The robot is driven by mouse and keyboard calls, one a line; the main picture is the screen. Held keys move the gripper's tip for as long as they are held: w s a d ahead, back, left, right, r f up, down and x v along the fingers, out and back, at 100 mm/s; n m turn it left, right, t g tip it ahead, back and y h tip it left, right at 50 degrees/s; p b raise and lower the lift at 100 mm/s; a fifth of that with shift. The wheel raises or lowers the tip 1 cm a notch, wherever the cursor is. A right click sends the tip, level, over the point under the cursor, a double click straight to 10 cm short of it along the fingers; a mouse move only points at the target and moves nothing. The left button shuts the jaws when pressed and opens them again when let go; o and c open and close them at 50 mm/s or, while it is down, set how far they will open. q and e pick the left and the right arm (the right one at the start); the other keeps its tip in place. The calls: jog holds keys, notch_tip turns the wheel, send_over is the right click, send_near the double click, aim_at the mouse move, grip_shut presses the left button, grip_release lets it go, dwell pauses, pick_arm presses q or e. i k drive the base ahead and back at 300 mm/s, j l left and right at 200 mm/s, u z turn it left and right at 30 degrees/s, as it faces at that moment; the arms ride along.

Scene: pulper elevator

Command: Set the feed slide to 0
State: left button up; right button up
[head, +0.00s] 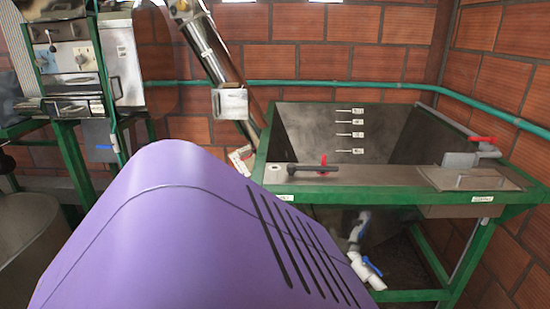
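I cannot pick out the feed slide or a 0 mark for certain. A pale machine (80,58) with knobs and levers on its front stands on a green frame at the upper left. A small label plate (97,107) sits low on its front, too small to read. A metal tank (305,125) in a green frame stands at the right. A red-handled part (322,161) sits on its front edge, and white labels (350,122) run down its inner back wall. Neither of my grippers is in view.
A slanted metal tube (208,48) with a boxy fitting (231,103) runs down behind the tank's left side. A red-handled valve (483,140) is at the tank's right. A white pipe with a blue handle (371,266) is below. A large purple vented shape blocks the lower middle.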

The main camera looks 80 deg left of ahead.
aim_at(248, 155)
jog(key=u, duration=2.85)
jog(key=i+j+z, duration=0.1)
jog(key=i+j, duration=0.25)
jog(key=i, duration=0.25)
jog(key=i+j+z, duration=0.1)
jog(key=i+j, duration=0.35)
jog(key=i, duration=0.15)
